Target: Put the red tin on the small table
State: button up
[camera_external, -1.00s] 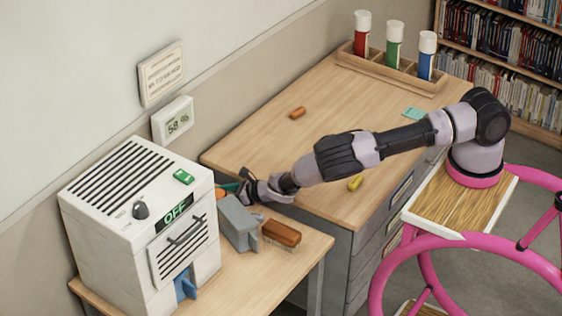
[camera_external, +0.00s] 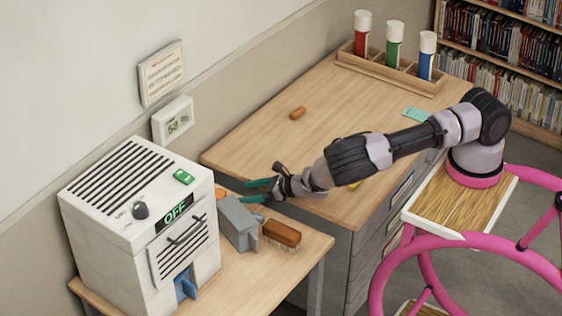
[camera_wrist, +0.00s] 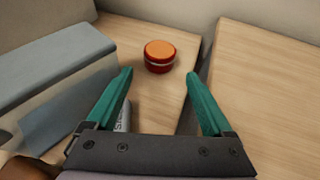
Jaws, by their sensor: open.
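The red tin (camera_wrist: 159,57), a short round tin with an orange top, stands upright on the small table (camera_external: 245,273) near its back edge by the wall. In the external view only a bit of the tin's orange top (camera_external: 220,192) shows behind a grey box-like object. My gripper (camera_external: 244,191) is open and empty, just to the right of the tin. In the wrist view my gripper's teal fingers (camera_wrist: 160,73) are spread wide, with the tin beyond their tips and clear of both.
The grey object (camera_external: 237,222), a brown brush (camera_external: 281,234) and a white machine reading OFF (camera_external: 140,225) crowd the small table. A narrow gap separates it from the desk (camera_external: 270,135). A grey lettered cylinder (camera_wrist: 123,120) lies partly behind the left finger.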

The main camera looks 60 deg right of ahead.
jog(key=shift+s+d+r, duration=0.1)
jog(key=shift+s+r, duration=0.1)
jog(key=shift+s, duration=0.15)
jog(key=w+d+r+m+g+h, duration=0.1)
jog(key=d+r+m+h, duration=0.3)
jog(key=r+m, duration=0.45)
jog(key=w+d+r+m+g+h, duration=0.1)
jog(key=w+d+r+m, duration=0.1)
jog(key=d+r+m, duration=0.6)
jog(key=s+d+r+m+g+y, duration=0.1)
jog(key=s+d+r+m, duration=0.1)
jog(key=s+r+m, duration=0.35)
jog(key=s+d+r+m+g, duration=0.1)
jog(key=s+d+r+m, duration=0.15)
jog(key=r+m, duration=0.6)
jog(key=s+d+r+m+g+y, duration=0.1)
jog(key=s+d+r+m, duration=0.15)
jog(key=s+r, duration=0.5)
jog(key=s+d+r+m+y, duration=0.1)
jog(key=s+d+r+m, duration=0.1)
jog(key=s+r+m, duration=0.6)
jog(key=s+r, duration=0.1)
jog(key=s, duration=0.6)
jog(key=s+d+r+m, duration=0.1)
jog(key=s+r, duration=0.3)
jog(key=s, duration=0.5)
jog(key=shift+d+r+m+g, duration=0.25)
jog(key=shift+m+g, duration=0.15)
jog(key=shift+m, duration=0.5)
